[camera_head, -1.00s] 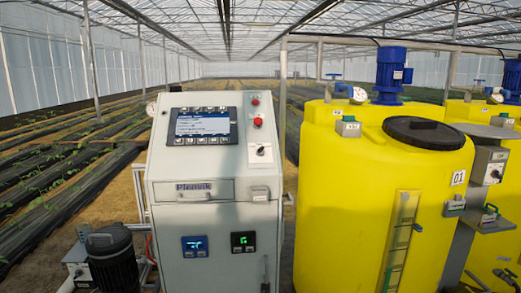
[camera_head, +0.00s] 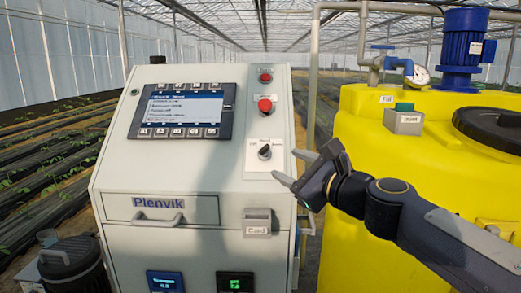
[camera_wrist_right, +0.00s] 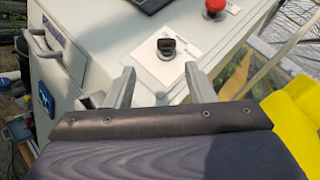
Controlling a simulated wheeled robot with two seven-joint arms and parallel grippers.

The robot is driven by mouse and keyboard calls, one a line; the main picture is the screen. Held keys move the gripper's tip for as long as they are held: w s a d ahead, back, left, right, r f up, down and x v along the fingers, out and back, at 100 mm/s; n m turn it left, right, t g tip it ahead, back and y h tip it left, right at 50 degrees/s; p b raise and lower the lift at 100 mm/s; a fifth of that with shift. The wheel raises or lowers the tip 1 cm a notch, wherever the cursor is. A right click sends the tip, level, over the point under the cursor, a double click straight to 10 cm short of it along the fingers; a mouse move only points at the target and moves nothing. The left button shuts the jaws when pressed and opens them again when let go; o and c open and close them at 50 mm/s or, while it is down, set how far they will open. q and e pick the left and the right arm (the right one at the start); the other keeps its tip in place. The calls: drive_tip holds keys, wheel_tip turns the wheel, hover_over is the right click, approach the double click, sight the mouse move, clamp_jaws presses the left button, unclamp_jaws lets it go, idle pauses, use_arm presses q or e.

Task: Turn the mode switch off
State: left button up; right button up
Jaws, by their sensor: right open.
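The mode switch (camera_head: 264,152) is a small black rotary knob on a white label plate, low on the right of the cabinet's sloped panel. The knob is turned toward the upper right, away from the "Off" mark on the left. My right gripper (camera_head: 285,167) is open and empty, just right of the switch. In the right wrist view the switch (camera_wrist_right: 167,46) lies ahead of the open fingers (camera_wrist_right: 157,78), roughly between them and apart from them. My left gripper is not in view.
A red button (camera_head: 265,105) sits above the switch, with another red one (camera_head: 265,77) higher. A display (camera_head: 182,110) is to the left. A card holder (camera_head: 257,223) juts out below. A yellow tank (camera_head: 365,140) stands to the right under my arm.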

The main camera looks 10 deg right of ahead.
sight(266, 150)
drive_tip(key=shift+m, duration=0.4)
drive_tip(key=x, duration=0.9)
drive_tip(key=shift+w+d+r, duration=0.15)
drive_tip(key=shift+d+r, duration=0.15)
drive_tip(key=shift+r, duration=0.05)
drive_tip(key=c, duration=1)
